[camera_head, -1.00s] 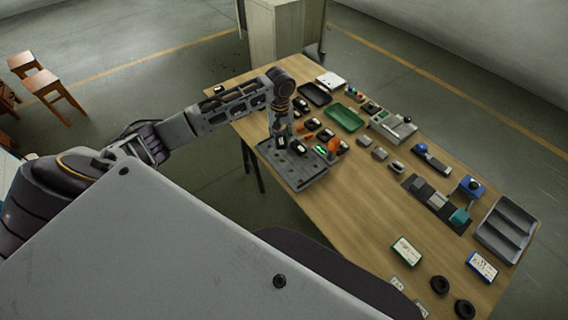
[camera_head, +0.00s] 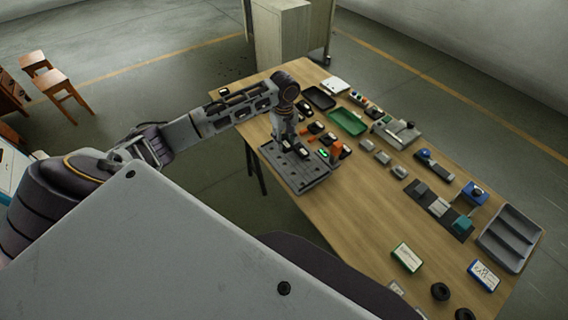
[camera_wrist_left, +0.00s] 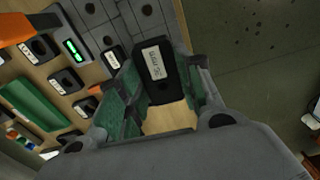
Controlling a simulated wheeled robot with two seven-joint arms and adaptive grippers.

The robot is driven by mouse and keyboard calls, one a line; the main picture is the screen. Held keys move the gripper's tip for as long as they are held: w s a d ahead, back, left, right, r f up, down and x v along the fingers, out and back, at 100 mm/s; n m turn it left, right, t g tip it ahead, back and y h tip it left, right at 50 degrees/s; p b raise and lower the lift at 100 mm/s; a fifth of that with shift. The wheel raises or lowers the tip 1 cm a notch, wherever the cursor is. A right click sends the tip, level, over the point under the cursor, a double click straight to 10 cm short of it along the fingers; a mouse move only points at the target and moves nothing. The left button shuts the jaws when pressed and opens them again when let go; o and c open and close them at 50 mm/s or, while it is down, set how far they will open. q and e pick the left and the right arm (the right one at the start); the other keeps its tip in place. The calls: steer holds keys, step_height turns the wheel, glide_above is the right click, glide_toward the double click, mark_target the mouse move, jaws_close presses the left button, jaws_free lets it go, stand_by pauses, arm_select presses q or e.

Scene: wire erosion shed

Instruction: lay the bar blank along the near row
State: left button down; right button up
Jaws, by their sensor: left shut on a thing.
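The bar blank (camera_wrist_left: 158,70) looks like a dark, rounded block with a white label and a dark round spot. In the left wrist view it sits between the green-padded fingers of my left gripper (camera_wrist_left: 163,92), which is shut on it. In the head view, my left gripper (camera_head: 286,146) points down over the left part of the grey slotted plate (camera_head: 312,180) at the table's near edge. The plate also shows in the left wrist view (camera_wrist_left: 92,14). I cannot tell whether the blank touches the plate. My right gripper is out of view.
Similar dark labelled blocks (camera_wrist_left: 66,80), a green light and orange parts (camera_head: 337,147) lie just beyond the plate. A green tray (camera_head: 347,122), a dark tray (camera_head: 319,97) and a grey machine vise (camera_head: 395,131) stand farther back. Bare wood (camera_head: 365,205) lies right of the plate.

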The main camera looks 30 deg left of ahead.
arm_select(q)
steer(key=shift+n, duration=0.4)
step_height(320, 180, down, 6)
stand_by(0.7)
steer(key=shift+f, duration=0.2)
steer(key=shift+f, duration=1.75)
steer(key=shift+f+p, duration=0.3)
steer(key=shift+f, duration=0.05)
steer(key=c, duration=1)
jaws_free()
steer(key=shift+o, duration=0.2)
